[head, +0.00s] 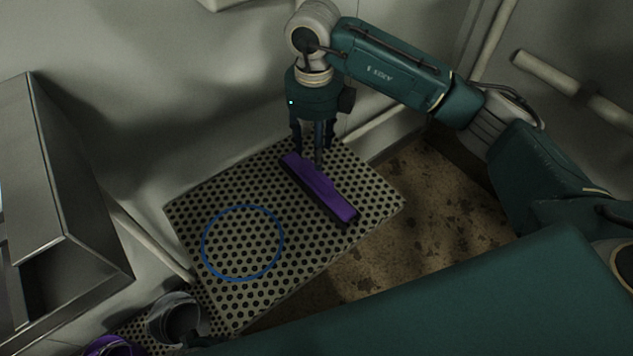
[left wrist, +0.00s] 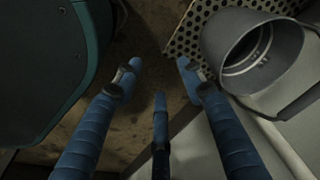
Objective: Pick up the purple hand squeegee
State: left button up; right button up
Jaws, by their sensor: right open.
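The purple hand squeegee (head: 318,186) lies on a perforated metal plate (head: 187,207) in the head view. Its long purple head with a dark edge runs diagonally. My right gripper (head: 316,150) points down at the squeegee's far side, open, its fingers around or just behind a thin upright grey part that may be the handle. I cannot tell whether they touch it. My left gripper (left wrist: 155,75) shows in the left wrist view with its blue fingers spread and nothing between them.
A blue ring outline (head: 243,281) marks the plate. A grey bucket (head: 172,318) stands at the lower left; a similar grey container (left wrist: 222,50) shows in the left wrist view. A purple object (head: 112,346) is at the bottom edge. A metal cabinet (head: 85,170) stands left. Stained floor (head: 415,220) lies right.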

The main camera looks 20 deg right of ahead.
aim_at(315, 173)
notch_tip(315, 173, down, 4)
jog(key=shift+s, duration=0.1)
jog(key=f, duration=0.2)
jog(key=s+f, duration=0.1)
jog(key=f, duration=0.1)
jog(key=shift+a+f+b, duration=0.15)
jog(key=shift+b, duration=0.2)
jog(key=shift+w+f, duration=0.1)
jog(key=shift+f, duration=0.25)
pick_arm(q)
jog(key=r, duration=0.1)
jog(key=w+r, duration=0.1)
jog(key=r, duration=0.1)
jog(key=shift+w+d, duration=0.1)
jog(key=shift+w, duration=0.1)
pick_arm(e)
grip_shut()
